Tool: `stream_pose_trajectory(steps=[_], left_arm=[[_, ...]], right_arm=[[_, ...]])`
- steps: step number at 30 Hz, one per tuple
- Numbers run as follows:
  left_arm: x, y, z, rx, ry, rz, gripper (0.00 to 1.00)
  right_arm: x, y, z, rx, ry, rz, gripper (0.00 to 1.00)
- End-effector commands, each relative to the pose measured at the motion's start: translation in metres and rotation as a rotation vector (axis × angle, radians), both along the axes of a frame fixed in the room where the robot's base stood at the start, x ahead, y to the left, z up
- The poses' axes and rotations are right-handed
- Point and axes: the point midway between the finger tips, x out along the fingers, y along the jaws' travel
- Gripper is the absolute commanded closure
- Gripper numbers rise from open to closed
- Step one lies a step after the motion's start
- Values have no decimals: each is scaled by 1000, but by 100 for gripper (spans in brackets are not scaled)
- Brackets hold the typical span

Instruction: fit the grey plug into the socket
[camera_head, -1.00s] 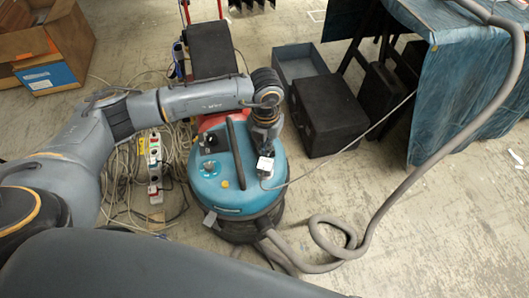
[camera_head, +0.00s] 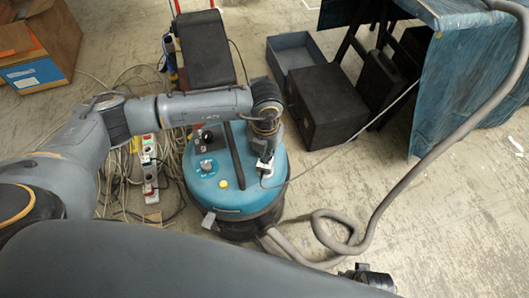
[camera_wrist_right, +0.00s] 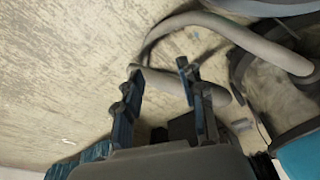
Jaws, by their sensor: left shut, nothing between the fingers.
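My left gripper (camera_head: 265,152) points down at the right side of the blue vacuum cleaner's lid (camera_head: 225,180). It is shut with nothing between its fingers. A small pale block (camera_head: 263,168) sits at its fingertips on the lid, with a thin cable running off to the right. I cannot clearly tell the grey plug from the socket there, as the fingers cover part of the spot. My right gripper (camera_wrist_right: 160,70) is open and empty in the right wrist view, above the floor near the grey hose (camera_wrist_right: 215,88).
The thick hose (camera_head: 400,190) loops on the floor to the right. A power strip (camera_head: 149,165) and tangled cables lie left of the cleaner. Black cases (camera_head: 325,105) and a cloth-covered table (camera_head: 460,75) stand behind right. Floor at the lower right is mostly clear.

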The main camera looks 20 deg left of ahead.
Motion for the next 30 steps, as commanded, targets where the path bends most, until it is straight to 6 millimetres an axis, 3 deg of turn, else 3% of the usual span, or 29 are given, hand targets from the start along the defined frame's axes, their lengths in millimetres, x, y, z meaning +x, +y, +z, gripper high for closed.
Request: stream_pose_trajectory(steps=[30], left_arm=[[0, 0, -6, 0, 0, 0, 100]], right_arm=[[6, 1, 13, 2, -9, -1, 60]])
